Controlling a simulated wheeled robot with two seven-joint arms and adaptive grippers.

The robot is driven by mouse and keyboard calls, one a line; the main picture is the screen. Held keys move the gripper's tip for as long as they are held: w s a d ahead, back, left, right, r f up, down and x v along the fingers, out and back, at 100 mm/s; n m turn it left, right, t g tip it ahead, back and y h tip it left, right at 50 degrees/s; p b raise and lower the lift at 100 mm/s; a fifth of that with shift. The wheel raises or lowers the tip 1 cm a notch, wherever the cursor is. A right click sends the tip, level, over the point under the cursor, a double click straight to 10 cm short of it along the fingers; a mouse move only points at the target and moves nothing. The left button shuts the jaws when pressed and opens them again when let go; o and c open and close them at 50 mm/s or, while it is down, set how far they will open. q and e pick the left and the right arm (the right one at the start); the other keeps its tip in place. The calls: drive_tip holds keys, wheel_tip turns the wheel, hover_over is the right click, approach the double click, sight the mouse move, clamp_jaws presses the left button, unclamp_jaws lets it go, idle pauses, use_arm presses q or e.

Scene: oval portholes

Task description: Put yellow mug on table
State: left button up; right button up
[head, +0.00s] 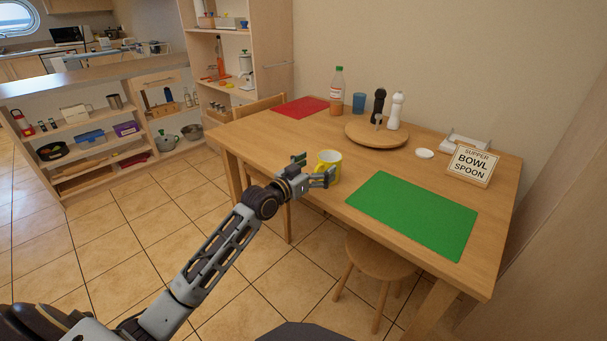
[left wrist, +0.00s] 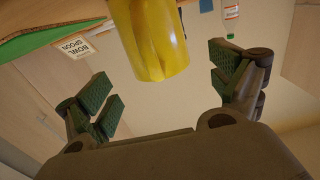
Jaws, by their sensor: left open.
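The yellow mug (head: 327,158) is upright at the near edge of the wooden table (head: 290,137), left of the green mat. Its lower part is hidden behind my gripper, so its contact with the table top does not show clearly. My left gripper (head: 316,170) is open right at the mug. In the left wrist view, which is upside down, the mug (left wrist: 155,38) lies between the spread fingers of the left gripper (left wrist: 167,85), with gaps on both sides. My right gripper is not in view.
A green mat (head: 415,213) lies right of the mug and a red mat (head: 298,108) at the far left. A round board (head: 365,134) holds two mills. A bottle (head: 337,92), a blue cup (head: 359,102) and a sign (head: 472,166) stand farther back. A stool (head: 375,256) is below.

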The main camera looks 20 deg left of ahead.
use_arm(q)
drive_tip(key=shift+v, duration=1.75)
drive_tip(key=shift+p+v, duration=0.45)
drive_tip(key=shift+v, duration=0.75)
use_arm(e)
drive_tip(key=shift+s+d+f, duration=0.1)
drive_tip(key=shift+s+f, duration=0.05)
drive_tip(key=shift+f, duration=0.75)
